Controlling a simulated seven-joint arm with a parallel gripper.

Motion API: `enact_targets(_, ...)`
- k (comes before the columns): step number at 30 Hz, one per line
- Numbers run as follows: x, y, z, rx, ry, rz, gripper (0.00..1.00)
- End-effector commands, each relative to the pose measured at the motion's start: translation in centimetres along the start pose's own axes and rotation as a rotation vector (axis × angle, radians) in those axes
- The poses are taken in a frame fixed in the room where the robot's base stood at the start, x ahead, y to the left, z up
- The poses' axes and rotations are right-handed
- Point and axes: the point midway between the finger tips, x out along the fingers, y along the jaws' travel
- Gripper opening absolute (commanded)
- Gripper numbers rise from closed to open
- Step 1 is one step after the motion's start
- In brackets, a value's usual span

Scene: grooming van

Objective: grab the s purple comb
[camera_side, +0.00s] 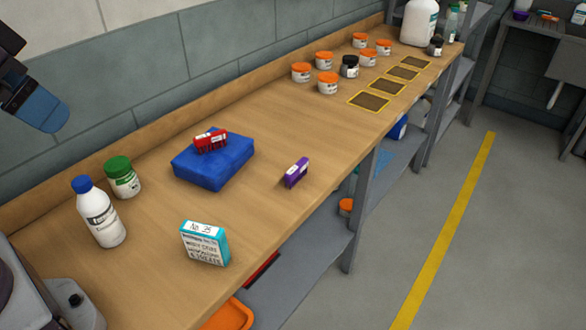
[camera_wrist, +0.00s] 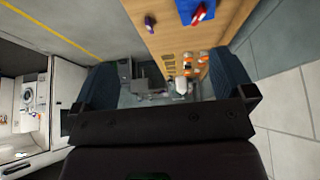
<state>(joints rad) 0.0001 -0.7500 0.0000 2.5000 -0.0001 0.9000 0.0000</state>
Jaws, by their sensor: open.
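A small purple comb (camera_side: 296,172) with a white mark lies on the bare wooden bench, right of a folded blue towel (camera_side: 226,167). It also shows small at the top of the wrist view (camera_wrist: 149,20). A red comb (camera_side: 210,141) lies on top of the towel. In the wrist view my gripper (camera_wrist: 170,88) is open, its two dark fingers wide apart with nothing between them. The comb is well beyond the fingers. In the side view only part of my arm shows at the upper left, away from the comb.
A white bottle (camera_side: 100,211), a green-lidded jar (camera_side: 122,177) and a teal box (camera_side: 205,243) stand at the bench's near end. Several orange-lidded jars (camera_side: 327,83) stand farther back by yellow-edged dark squares (camera_side: 369,101). Bare wood surrounds the purple comb.

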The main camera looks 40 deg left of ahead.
Motion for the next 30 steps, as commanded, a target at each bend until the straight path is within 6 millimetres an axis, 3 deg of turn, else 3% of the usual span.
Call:
enact_targets(13,0.00,0.00,0.00,0.000,0.000,0.000,1.00)
enact_targets(20,0.00,0.00,0.00,0.000,0.000,0.000,0.51)
enact_targets(30,0.41,0.17,-0.40,0.026,-0.002,0.012,0.51)
